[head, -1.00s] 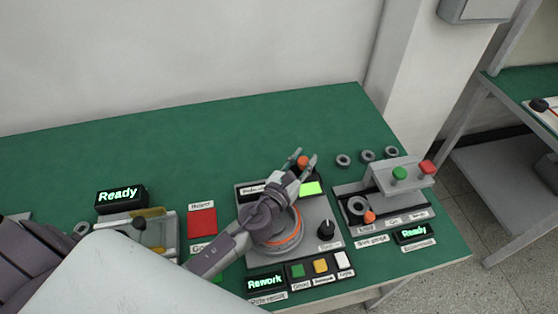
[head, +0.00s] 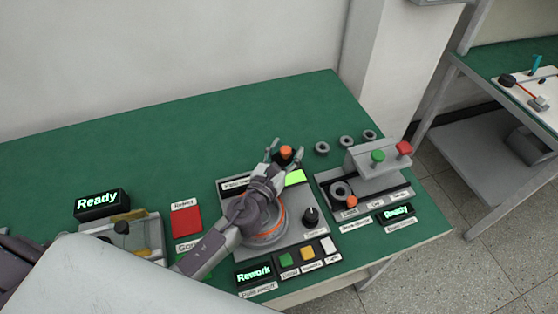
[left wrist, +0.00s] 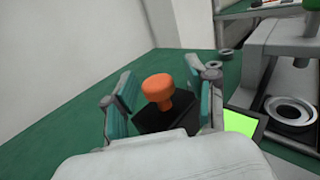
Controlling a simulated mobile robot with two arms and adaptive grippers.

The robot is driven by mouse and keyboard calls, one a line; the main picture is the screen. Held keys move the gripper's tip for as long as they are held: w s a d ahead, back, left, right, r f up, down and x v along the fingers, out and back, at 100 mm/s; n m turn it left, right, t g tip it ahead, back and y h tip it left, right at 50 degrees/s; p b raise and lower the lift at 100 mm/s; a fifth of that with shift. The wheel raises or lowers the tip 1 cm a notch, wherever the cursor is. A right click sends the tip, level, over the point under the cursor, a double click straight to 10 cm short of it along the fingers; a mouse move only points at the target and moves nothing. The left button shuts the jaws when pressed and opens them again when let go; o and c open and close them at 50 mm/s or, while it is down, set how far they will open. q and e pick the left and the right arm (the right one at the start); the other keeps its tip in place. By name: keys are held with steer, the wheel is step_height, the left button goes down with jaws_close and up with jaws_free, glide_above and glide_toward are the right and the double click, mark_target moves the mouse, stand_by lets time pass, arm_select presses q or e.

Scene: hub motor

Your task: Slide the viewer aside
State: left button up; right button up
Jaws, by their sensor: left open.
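An orange knob (head: 286,152) stands on a dark block at the back of the grey middle station; I take it to be the viewer's handle. In the left wrist view the knob (left wrist: 158,90) sits on top of the black block (left wrist: 165,118). My left gripper (head: 285,156) is open, with one finger on each side of the knob. The left wrist view shows a gap between the knob and both fingers (left wrist: 160,100). The arm and wrist hide much of the station's round, orange-ringed part (head: 278,232). My right gripper is not in view.
A lit green panel (head: 295,177) and black dial (head: 311,215) are right of the gripper. A grey press (head: 375,165) stands further right, with loose rings (head: 346,141) behind it. Colour buttons (head: 307,253) line the front. The green table (head: 230,130) behind is clear.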

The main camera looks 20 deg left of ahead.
arm_select(q)
steer(key=s, duration=0.3)
steer(key=s+a, duration=0.1)
steer(key=s, duration=0.7)
steer(key=shift+s+a, duration=0.1)
steer(key=shift+a, duration=0.1)
